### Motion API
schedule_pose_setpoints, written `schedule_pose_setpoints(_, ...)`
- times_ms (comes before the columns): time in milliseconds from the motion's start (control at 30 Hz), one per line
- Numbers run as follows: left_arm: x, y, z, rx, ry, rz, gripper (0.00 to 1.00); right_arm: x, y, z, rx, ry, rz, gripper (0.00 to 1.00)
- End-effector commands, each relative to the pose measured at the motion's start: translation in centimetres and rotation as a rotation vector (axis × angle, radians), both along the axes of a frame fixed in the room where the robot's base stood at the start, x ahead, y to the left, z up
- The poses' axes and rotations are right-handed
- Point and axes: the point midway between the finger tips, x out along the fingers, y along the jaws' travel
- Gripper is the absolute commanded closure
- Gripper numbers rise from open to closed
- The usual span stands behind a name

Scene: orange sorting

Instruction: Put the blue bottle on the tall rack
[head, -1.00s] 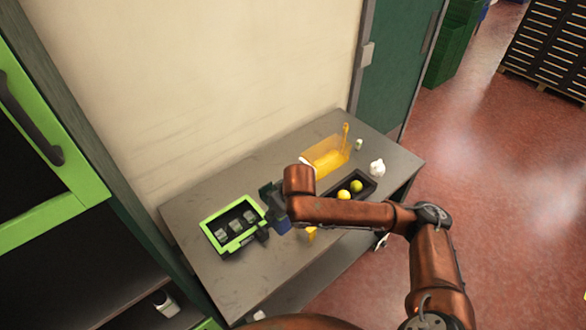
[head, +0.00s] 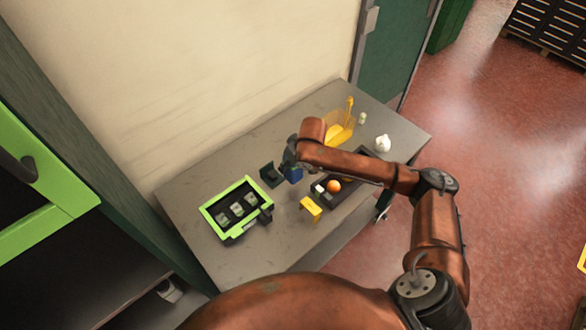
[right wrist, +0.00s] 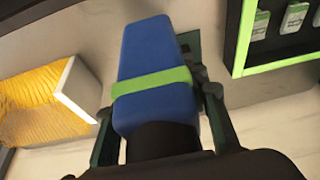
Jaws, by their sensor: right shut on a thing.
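The blue bottle (right wrist: 152,75) has a bright green band and fills the middle of the right wrist view. My right gripper (right wrist: 158,130) is shut on it, with one dark finger on each side. In the head view the bottle (head: 294,174) is partly hidden by my arm, above the grey table's middle. A small dark green stand-like thing (head: 271,174) is just left of it. A small yellow stand (head: 311,208) is on the table in front of it. I cannot tell which is the tall rack. My left gripper is not in view.
A green-rimmed tray (head: 208,212) with several small containers lies to the left. A dark tray (head: 345,203) holds an orange ball (head: 334,186). A yellow bin (head: 338,133) and a white object (head: 382,143) stand at the back right. The table (head: 190,190) is bare at the far left.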

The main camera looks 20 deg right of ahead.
Motion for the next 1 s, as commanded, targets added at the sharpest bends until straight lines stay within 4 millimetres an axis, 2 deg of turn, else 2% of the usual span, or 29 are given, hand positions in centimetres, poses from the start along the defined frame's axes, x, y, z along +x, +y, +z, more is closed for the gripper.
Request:
schedule_pose_setpoints(200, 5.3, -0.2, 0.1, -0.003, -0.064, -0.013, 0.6, 0.6, -1.1, -1.2, 0.0, -0.005, -0.002, 0.92)
schedule_pose_setpoints(267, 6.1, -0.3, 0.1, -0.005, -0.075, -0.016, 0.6, 0.8, -1.3, -1.5, 0.0, -0.003, -0.003, 0.92)
schedule_pose_setpoints(367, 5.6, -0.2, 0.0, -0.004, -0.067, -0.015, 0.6, 1.3, -1.8, -2.6, -0.001, -0.001, -0.003, 0.92)
schedule_pose_setpoints(533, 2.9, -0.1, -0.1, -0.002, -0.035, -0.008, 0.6, 1.2, -1.7, -5.0, -0.001, -0.001, -0.002, 0.92)
schedule_pose_setpoints(867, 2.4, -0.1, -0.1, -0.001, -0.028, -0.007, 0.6, 1.2, -1.7, -5.4, -0.001, -0.002, -0.002, 0.92)
schedule_pose_setpoints(900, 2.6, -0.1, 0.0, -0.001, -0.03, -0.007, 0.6, 1.1, -1.7, -5.5, 0.0, -0.001, -0.001, 0.58)
schedule_pose_setpoints(1000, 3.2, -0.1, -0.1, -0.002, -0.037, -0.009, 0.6, 1.1, -1.7, -5.5, -0.001, -0.001, -0.002, 0.51)
